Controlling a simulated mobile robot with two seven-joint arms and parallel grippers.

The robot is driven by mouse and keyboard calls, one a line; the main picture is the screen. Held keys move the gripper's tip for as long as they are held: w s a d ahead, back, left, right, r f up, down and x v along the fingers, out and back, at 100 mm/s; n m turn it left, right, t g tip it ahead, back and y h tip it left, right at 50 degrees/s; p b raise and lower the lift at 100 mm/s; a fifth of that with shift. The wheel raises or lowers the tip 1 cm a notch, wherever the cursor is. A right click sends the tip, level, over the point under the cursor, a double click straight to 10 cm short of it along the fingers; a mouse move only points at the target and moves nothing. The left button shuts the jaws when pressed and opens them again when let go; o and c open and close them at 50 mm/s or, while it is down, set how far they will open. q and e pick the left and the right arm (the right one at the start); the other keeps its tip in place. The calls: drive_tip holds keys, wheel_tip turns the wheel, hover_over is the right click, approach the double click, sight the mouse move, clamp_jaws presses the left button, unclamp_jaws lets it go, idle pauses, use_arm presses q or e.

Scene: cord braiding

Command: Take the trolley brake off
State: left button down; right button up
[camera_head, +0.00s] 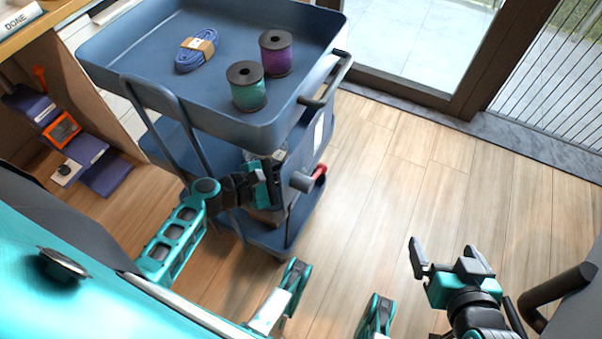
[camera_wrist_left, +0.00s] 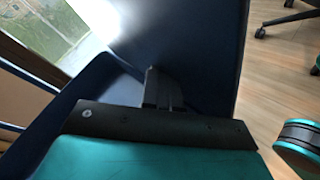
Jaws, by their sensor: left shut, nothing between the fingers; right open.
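The blue trolley (camera_head: 205,112) stands on the wood floor, left of centre in the head view. A grey stub with a red end (camera_head: 318,173) sticks out of its right side, low down; it looks like the brake lever, but I cannot tell its setting. My left gripper (camera_head: 279,157) is shut and empty beside the trolley's lower body, a little left of the red-ended stub and apart from it. In the left wrist view its closed fingers (camera_wrist_left: 163,88) are in front of a dark blue trolley panel (camera_wrist_left: 200,50). My right gripper (camera_head: 444,248) is open and empty above the floor, lower right.
The trolley's top tray holds a blue cord bundle (camera_head: 197,50), a green spool (camera_head: 246,86) and a purple spool (camera_head: 276,53). A push handle (camera_head: 328,80) juts out at its right. Shelves with boxes (camera_head: 85,150) stand left. Floor (camera_head: 400,170) right of the trolley is clear.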

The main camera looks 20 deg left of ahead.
use_arm(q)
drive_tip(key=shift+x, duration=0.95)
use_arm(e)
drive_tip(key=shift+w+a+r, duration=0.1)
drive_tip(key=shift+a+r, duration=0.05)
drive_tip(key=shift+r, duration=0.05)
